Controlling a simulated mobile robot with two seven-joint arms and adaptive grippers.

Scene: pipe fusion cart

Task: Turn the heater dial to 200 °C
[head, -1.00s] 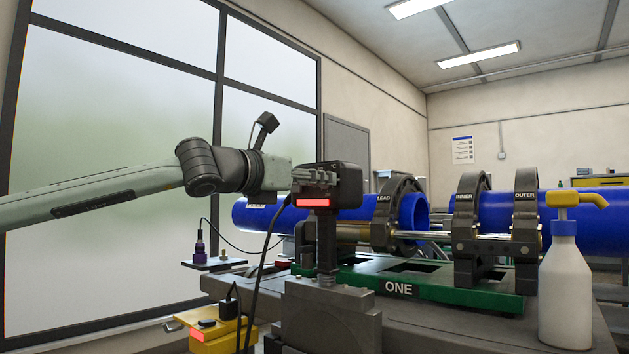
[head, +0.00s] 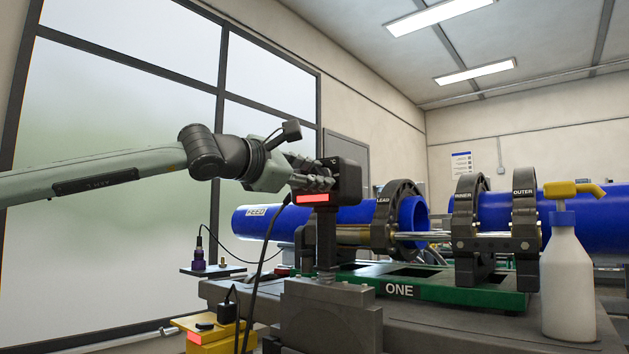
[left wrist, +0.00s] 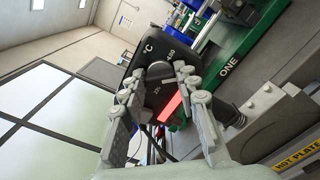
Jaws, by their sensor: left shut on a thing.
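The heater control box (head: 348,182) is black with a red lit strip on its lower front, and it stands on a dark post. My left gripper (head: 325,178) is at its face, coming from the left. In the left wrist view the box face (left wrist: 145,52) carries a "C" and small numbers around a dark round dial (left wrist: 158,70). The fingers of my left gripper (left wrist: 162,80) lie on either side of the dial, shut on it. The fingers partly cover the dial, and I cannot read its setting. My right gripper is not in view.
Blue pipes (head: 352,215) lie in black clamp rings on the green base (head: 440,288) marked ONE. A black cable hangs left of the post, above a yellow box (head: 212,338).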

